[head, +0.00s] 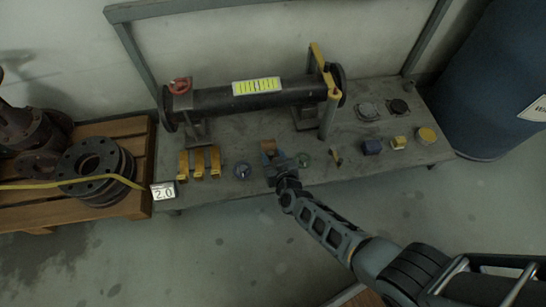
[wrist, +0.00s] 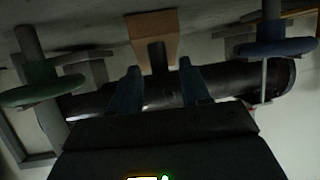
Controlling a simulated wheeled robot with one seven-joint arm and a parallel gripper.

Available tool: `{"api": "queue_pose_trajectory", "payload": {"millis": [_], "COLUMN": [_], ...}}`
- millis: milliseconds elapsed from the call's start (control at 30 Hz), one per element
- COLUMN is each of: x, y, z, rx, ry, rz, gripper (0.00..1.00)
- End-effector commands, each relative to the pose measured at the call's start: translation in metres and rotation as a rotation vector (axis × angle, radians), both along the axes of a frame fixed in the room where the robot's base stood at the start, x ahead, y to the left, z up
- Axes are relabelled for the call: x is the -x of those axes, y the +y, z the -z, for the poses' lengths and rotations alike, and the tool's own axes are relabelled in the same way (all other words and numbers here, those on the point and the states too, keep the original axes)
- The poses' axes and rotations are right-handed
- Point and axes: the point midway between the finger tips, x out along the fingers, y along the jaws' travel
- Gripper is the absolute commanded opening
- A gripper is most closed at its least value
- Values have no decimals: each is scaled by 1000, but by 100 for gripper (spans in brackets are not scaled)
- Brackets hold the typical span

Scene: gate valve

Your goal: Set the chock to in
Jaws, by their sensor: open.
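A brown block (head: 268,145), which looks like the chock, sits on the grey bench in front of the black pipe. In the wrist view the tan-brown block (wrist: 153,28) is at the top middle, with a short dark stem (wrist: 157,57) pointing toward me. My gripper (head: 280,167) is at the block's near side; in the wrist view its two blue fingers (wrist: 159,68) are apart, one on each side of the stem's line. I see no finger touching the stem. Whether the fingertips overlap the stem in depth is unclear. My gripper partly hides the block in the head view.
A blue wheel (head: 242,170) and a green wheel (head: 303,160) flank my gripper closely; both show in the wrist view, blue (wrist: 276,46) and green (wrist: 42,86). Yellow brackets (head: 199,163) stand left. The black pipe (head: 225,98) lies behind. A blue box (head: 372,147) is right.

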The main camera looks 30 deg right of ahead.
Motion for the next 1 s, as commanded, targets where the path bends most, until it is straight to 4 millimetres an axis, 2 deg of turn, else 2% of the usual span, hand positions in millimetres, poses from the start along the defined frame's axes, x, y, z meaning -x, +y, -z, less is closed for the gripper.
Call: {"api": "queue_pose_trajectory", "payload": {"millis": [67,567,1000], "x": [0,0,1], "y": [0,0,0], "z": [0,0,0], "rx": [0,-1,-1], "ry": [0,0,0], "rz": [0,0,1], "gripper": [47,0,0]}}
